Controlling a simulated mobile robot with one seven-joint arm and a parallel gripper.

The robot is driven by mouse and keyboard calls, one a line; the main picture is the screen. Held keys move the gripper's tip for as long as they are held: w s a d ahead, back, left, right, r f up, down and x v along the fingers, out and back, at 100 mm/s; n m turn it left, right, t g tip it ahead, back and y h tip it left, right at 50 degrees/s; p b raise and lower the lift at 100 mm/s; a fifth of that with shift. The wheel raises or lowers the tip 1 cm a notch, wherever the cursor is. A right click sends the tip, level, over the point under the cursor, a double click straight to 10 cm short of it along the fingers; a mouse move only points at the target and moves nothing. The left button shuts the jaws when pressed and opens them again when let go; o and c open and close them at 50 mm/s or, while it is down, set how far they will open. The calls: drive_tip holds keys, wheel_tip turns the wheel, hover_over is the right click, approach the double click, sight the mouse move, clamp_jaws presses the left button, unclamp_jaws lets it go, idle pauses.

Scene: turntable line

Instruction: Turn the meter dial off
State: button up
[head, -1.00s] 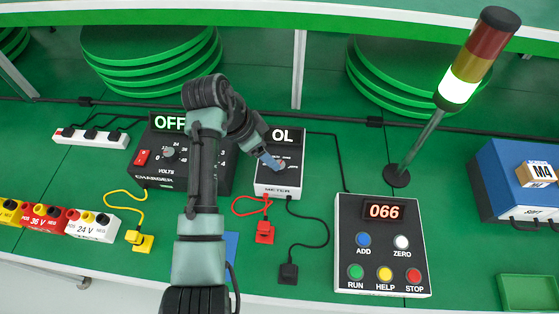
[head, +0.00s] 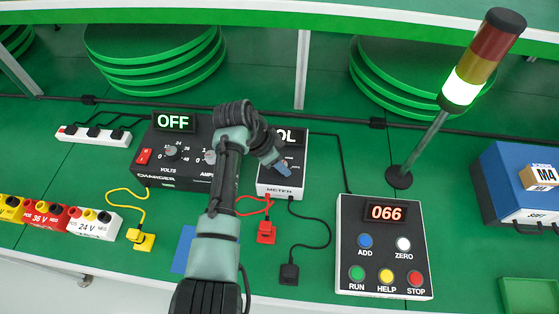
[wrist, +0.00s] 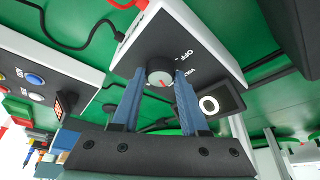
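The meter (head: 268,188) is a white box with a dark face, standing behind my arm in the head view. Its display (head: 291,137) shows "OL", partly covered by my arm. In the wrist view the grey round meter dial (wrist: 160,71) has a red mark toward its lower edge, and "OFF" is printed on the face above right of it. In the head view my gripper (head: 283,166) covers the dial.
The charger (head: 160,180) stands left of the meter, its display reading "OFF". A button panel (head: 385,250) showing "066" stands to the right. A red plug (head: 266,233) and a black plug (head: 289,273) lie in front on leads. A lit signal tower (head: 463,90) stands at the back right.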

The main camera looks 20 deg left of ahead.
clamp_jaws()
